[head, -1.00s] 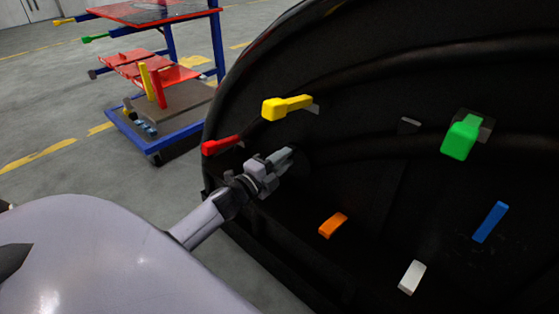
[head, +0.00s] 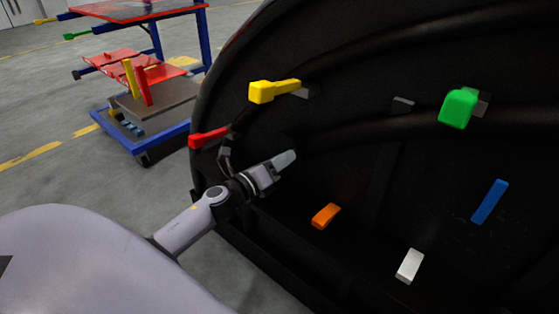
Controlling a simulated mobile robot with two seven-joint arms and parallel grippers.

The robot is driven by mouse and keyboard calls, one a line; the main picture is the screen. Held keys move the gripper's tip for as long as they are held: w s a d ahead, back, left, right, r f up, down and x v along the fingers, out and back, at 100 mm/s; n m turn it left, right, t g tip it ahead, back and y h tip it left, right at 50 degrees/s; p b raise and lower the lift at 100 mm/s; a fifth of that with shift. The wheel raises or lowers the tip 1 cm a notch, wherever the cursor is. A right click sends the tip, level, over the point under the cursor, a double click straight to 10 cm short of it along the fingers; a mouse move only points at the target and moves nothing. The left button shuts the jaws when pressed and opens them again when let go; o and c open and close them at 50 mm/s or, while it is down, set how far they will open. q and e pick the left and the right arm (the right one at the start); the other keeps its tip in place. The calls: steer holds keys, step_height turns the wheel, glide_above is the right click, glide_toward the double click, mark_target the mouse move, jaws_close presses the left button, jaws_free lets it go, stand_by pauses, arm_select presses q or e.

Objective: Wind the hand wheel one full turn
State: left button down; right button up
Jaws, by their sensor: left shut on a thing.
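My left gripper (head: 285,160) reaches from the lower left into the dark nosecone (head: 340,130). It is shut on what seems to be the hand wheel. The wheel is too dark against the black interior to make out its rim, spokes or how far it is turned. A dark curved piece (head: 224,158) shows just left of the gripper, below the red handle; I cannot tell what it belongs to. My right gripper is not in view.
Inside the nosecone are a red handle (head: 207,137), a yellow handle (head: 274,91), a green block (head: 458,107), an orange piece (head: 326,215), a blue bar (head: 490,201) and a white piece (head: 409,265). A blue-framed trolley (head: 148,145) stands at the back left on grey floor.

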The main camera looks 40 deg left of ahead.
arm_select(q)
steer(key=m, duration=0.1)
steer(key=f+m+b, duration=0.1)
steer(key=shift+d+m, duration=0.25)
steer(key=shift+m, duration=0.15)
steer(key=shift+d+f+m+b, duration=0.1)
steer(key=shift+f+m+b, duration=0.15)
steer(key=shift+m, duration=0.6)
steer(key=shift+f+m+b, duration=0.15)
steer(key=shift+f+m, duration=0.15)
steer(key=shift+m, duration=0.55)
steer(key=c, duration=1)
jaws_free()
steer(key=shift+s+a+b, duration=0.15)
steer(key=shift+s+a, duration=0.05)
steer(key=shift+s, duration=1)
steer(key=shift+s+a+b, duration=0.15)
steer(key=shift+s+b, duration=0.05)
steer(key=shift+s, duration=1)
steer(key=shift+s+a+b, duration=0.15)
steer(key=shift+s+a, duration=0.05)
steer(key=shift+s, duration=1)
